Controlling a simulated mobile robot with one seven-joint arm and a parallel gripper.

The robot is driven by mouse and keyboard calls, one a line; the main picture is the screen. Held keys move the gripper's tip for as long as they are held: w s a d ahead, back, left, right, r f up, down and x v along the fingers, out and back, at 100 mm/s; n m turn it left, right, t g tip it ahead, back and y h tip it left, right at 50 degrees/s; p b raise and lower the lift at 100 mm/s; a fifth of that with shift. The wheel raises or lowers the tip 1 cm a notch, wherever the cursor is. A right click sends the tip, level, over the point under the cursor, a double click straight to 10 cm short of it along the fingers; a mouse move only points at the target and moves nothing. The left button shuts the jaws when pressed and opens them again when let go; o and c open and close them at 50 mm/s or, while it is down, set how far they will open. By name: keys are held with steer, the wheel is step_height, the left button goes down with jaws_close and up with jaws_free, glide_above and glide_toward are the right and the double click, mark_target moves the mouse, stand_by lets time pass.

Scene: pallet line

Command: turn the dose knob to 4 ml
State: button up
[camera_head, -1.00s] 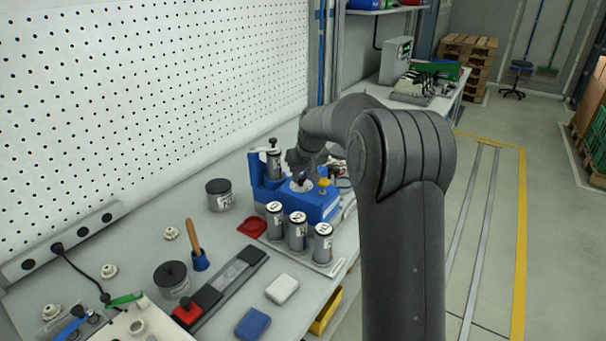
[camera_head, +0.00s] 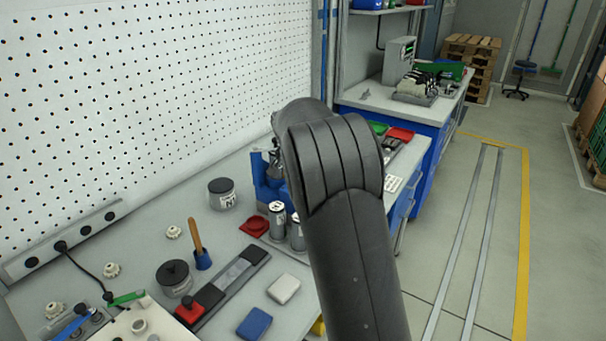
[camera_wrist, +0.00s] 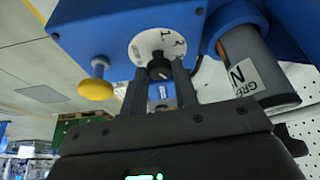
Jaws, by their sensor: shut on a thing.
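In the wrist view my gripper (camera_wrist: 161,78) is shut on the small black dose knob (camera_wrist: 158,63), one finger on each side. The knob sits at the centre of a round white dial (camera_wrist: 147,41) on the blue dosing unit (camera_wrist: 95,33). A few dial marks show, 1 among them, but I cannot tell which value the knob is set to. In the head view only the left part of the blue unit (camera_head: 262,182) shows. My arm hides the rest, the knob and my gripper.
In the wrist view a grey labelled canister (camera_wrist: 258,70) is on the unit's right and a yellow knob (camera_wrist: 96,88) on its left. In the head view labelled canisters (camera_head: 277,222), a red dish (camera_head: 254,227) and a dark-lidded jar (camera_head: 222,195) stand nearby.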

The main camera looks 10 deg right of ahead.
steer(key=shift+m, duration=0.6)
steer(key=o, duration=1)
steer(key=v, duration=1)
steer(key=shift+a+r, duration=0.3)
steer(key=shift+r, duration=0.05)
steer(key=shift+w, duration=0.15)
